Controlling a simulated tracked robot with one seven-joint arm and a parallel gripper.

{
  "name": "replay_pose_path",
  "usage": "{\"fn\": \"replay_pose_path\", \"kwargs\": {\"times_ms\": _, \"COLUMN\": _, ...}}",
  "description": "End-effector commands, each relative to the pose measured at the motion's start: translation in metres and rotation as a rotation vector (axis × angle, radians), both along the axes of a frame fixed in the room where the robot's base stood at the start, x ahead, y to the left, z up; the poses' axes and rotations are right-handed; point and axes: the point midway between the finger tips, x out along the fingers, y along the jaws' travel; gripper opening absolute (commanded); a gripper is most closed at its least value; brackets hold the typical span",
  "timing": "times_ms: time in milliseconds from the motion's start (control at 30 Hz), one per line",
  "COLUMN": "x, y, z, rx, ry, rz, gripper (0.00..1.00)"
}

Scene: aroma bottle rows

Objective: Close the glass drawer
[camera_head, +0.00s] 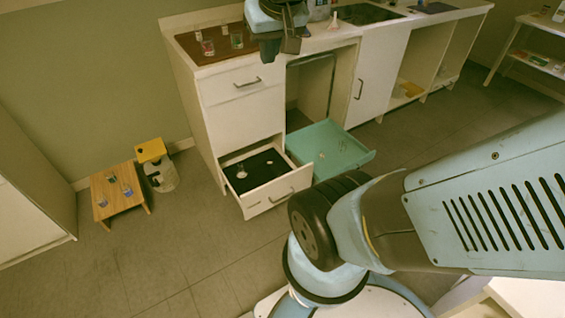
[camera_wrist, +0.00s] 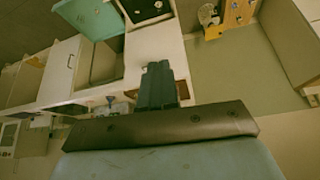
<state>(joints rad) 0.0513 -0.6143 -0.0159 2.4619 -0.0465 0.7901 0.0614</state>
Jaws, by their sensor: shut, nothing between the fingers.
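A white lower drawer (camera_head: 276,197) with a dark lining stands pulled out from the counter cabinet, with small clear and pale items inside. A teal drawer (camera_head: 348,166) beside it, to the right, is also pulled out and holds a few small items. Both show at the top of the wrist view, the white drawer (camera_wrist: 150,20) and the teal drawer (camera_wrist: 97,33). I cannot tell from looks alone which is called the glass drawer. My gripper (camera_head: 290,46) is shut and empty, high by the counter's front edge, apart from both drawers; its fingers (camera_wrist: 158,68) show in the wrist view.
The upper white drawer (camera_head: 243,88) is shut. Glasses stand on the counter's brown mat (camera_head: 222,44). A low wooden table (camera_head: 112,203) with glasses and a yellow-topped container (camera_head: 160,175) stand left. The floor (camera_head: 175,250) before the drawers is clear.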

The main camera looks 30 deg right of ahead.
Motion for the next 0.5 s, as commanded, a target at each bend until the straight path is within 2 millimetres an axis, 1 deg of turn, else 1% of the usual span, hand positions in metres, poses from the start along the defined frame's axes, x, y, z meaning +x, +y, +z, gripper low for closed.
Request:
{"fn": "replay_pose_path", "kwargs": {"times_ms": 33, "x": 0.016, "y": -0.007, "z": -0.004, "rx": -0.001, "ry": 0.004, "rz": -0.028, "gripper": 0.0}}
{"fn": "replay_pose_path", "kwargs": {"times_ms": 100, "x": 0.036, "y": -0.016, "z": -0.009, "rx": -0.003, "ry": -0.001, "rz": -0.065, "gripper": 0.0}}
{"fn": "replay_pose_path", "kwargs": {"times_ms": 167, "x": 0.053, "y": -0.024, "z": -0.013, "rx": -0.003, "ry": -0.008, "rz": -0.097, "gripper": 0.0}}
{"fn": "replay_pose_path", "kwargs": {"times_ms": 333, "x": 0.1, "y": -0.049, "z": -0.031, "rx": -0.002, "ry": -0.024, "rz": -0.179, "gripper": 0.0}}
{"fn": "replay_pose_path", "kwargs": {"times_ms": 500, "x": 0.145, "y": -0.077, "z": -0.056, "rx": 0.007, "ry": -0.04, "rz": -0.254, "gripper": 0.0}}
